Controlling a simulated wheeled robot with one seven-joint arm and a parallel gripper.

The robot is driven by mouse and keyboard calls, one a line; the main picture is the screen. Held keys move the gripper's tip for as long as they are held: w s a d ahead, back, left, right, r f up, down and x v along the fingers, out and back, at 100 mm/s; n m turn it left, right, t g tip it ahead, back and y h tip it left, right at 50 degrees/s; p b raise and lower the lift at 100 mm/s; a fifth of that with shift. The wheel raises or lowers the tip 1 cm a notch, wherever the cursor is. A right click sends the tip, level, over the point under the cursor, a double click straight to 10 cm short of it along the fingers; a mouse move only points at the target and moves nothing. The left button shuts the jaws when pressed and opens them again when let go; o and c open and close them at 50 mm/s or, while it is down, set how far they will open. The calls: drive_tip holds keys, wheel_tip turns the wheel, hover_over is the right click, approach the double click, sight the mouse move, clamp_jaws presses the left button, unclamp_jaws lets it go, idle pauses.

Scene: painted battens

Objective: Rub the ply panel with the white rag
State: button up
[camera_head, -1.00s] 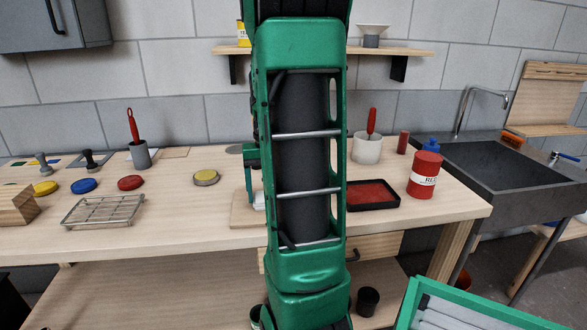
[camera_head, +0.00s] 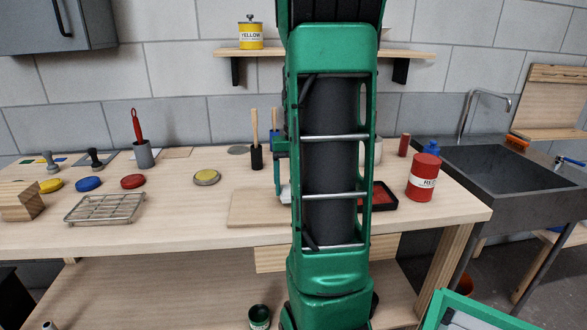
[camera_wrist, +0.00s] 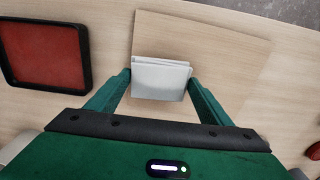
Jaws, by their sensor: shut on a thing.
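The white rag (camera_wrist: 161,84) is a folded white pad between the two green fingers of my gripper (camera_wrist: 158,80) in the wrist view. My gripper is shut on it. The pale ply panel (camera_wrist: 205,32) lies flat on the bench, with the rag over it; whether they touch is hard to tell. In the head view the panel (camera_head: 250,211) shows to the left of my arm, which hides its right part. Only a sliver of the rag (camera_head: 286,194) shows there, beside my arm.
A red paint tray (camera_wrist: 44,46) lies to the left in the wrist view. A wire rack (camera_head: 104,208) and several colour pads are at the left. Brushes (camera_head: 256,150) stand behind the panel.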

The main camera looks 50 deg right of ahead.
drive_tip(key=shift+w+a+r, duration=0.15)
drive_tip(key=shift+a+r, duration=0.25)
drive_tip(key=shift+r, duration=0.2)
drive_tip(key=shift+w+a+r, duration=0.1)
drive_tip(key=shift+r, duration=2.45)
